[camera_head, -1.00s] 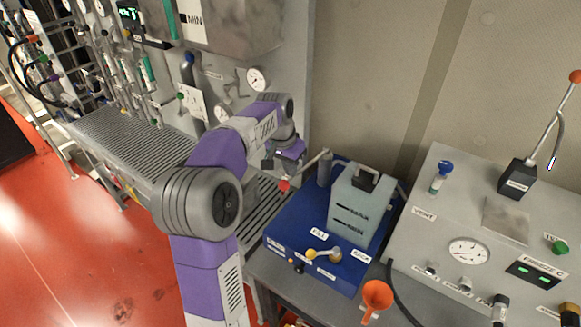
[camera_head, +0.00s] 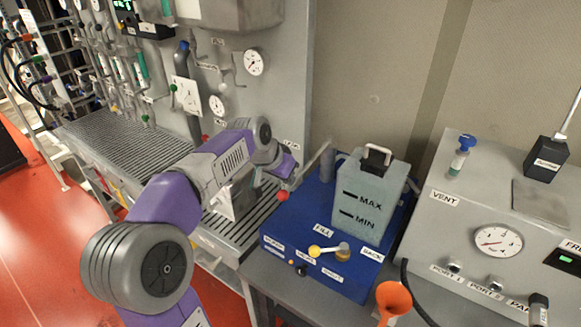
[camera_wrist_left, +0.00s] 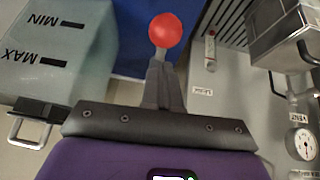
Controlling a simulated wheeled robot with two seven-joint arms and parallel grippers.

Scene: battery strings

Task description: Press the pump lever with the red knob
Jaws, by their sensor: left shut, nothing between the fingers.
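The pump lever (camera_head: 309,168) is a pale rod at the back left of the blue pump unit (camera_head: 291,222). It slopes down to the left, ending in a red knob (camera_head: 282,196). My left gripper (camera_head: 281,172) is just above the knob in the head view. In the left wrist view the shut, empty fingers (camera_wrist_left: 160,62) point at the red knob (camera_wrist_left: 165,30), which shows just past their tips. I cannot tell whether they touch it. The lever rod is not clearly seen in the wrist view. My right gripper is not in view.
A translucent tank (camera_head: 366,200) with MAX and MIN marks stands on the blue unit, beside a yellow-tipped valve handle (camera_head: 328,249). An orange funnel (camera_head: 394,299) is in front. A grey gauge console (camera_head: 460,225) is to the right. A slatted bench (camera_head: 125,140) lies left.

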